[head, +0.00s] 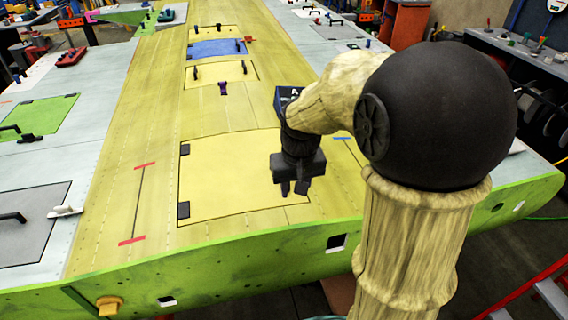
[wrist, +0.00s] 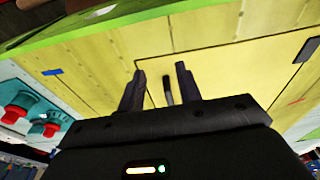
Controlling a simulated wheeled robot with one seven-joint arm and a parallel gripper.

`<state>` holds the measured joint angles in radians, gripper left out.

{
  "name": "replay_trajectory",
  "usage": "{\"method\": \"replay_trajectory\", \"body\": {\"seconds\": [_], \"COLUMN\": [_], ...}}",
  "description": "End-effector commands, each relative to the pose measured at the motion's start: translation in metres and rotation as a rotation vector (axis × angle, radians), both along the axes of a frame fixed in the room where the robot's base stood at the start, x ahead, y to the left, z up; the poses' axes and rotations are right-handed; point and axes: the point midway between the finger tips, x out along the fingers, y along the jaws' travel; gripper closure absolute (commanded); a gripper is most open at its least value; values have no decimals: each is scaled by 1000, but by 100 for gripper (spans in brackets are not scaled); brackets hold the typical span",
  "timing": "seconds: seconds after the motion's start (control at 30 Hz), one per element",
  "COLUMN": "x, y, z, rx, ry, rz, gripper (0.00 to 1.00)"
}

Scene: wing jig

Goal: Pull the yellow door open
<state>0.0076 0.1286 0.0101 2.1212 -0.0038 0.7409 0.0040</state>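The yellow door (head: 228,182) is a large flat panel in the wing skin, with two black hinges on its left edge in the head view. It lies shut, flush with the skin. The door also shows in the wrist view (wrist: 235,75). My gripper (head: 293,189) points down over the door's right side. In the wrist view my gripper (wrist: 160,70) has its two fingers apart. A dark upright handle (wrist: 168,91) shows in the gap between them, nearer the right finger; I see no contact. In the head view my gripper hides the handle.
A smaller yellow panel (head: 236,73) with dark handles and a blue panel (head: 216,49) lie farther along the wing. A green panel (head: 40,117) and a grey panel (head: 32,222) are at left. Teal-and-red clamps (wrist: 20,108) show in the wrist view.

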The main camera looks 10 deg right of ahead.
Motion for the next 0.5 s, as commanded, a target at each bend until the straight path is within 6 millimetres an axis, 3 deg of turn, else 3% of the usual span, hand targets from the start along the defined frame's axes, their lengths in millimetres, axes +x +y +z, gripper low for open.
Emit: {"method": "replay_trajectory", "body": {"seconds": [0.03,0.2,0.5], "x": [15,53,98], "y": [0,1,0], "z": [12,52,123], "rx": [0,0,1], "ry": [6,50,123], "rz": [0,2,1], "gripper": [65,65,65]}}
